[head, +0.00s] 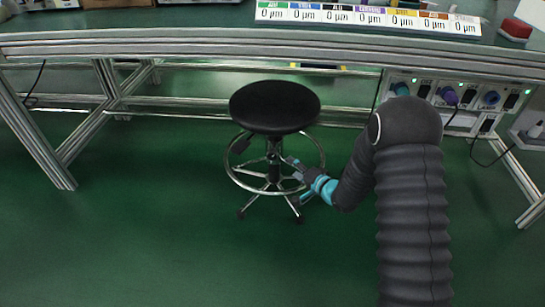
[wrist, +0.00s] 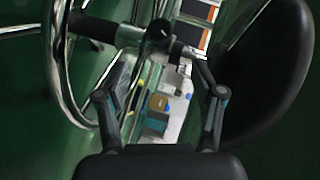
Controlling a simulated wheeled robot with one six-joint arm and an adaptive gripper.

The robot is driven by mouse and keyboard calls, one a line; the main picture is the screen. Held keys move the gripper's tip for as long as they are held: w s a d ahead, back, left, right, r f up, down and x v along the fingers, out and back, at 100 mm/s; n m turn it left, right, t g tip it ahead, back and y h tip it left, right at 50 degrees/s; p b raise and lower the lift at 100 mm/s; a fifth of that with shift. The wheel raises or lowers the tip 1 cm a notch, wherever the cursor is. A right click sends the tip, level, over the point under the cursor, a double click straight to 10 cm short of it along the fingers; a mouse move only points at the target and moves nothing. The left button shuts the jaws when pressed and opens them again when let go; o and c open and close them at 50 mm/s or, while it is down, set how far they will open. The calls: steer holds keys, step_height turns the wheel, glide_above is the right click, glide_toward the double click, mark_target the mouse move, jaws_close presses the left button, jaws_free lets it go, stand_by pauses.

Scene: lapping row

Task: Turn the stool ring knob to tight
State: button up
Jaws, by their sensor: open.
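The stool has a round black seat (head: 275,106), a chrome foot ring (head: 233,181) and a central post. In the wrist view the seat (wrist: 268,75) is at the right, the foot ring (wrist: 58,75) at the left, and the post runs across between them. A small dark round knob (wrist: 159,32) sits on the post, just beyond my fingertips. My gripper (head: 291,164) reaches in from the right, between seat and foot ring. In the wrist view my gripper (wrist: 158,58) is open and empty, its fingers spread below the knob. The knob's marking cannot be read.
A workbench (head: 230,42) spans the back, with its rails behind the stool. A labelled strip (head: 367,16) lies on the bench. The green floor is clear in front and at left.

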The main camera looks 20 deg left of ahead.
mark_target(275, 156)
steer(key=b+x, duration=0.1)
steer(key=x, duration=1.2)
steer(key=shift+w+b, duration=0.15)
steer(key=shift+b, duration=0.15)
steer(key=c, duration=1.2)
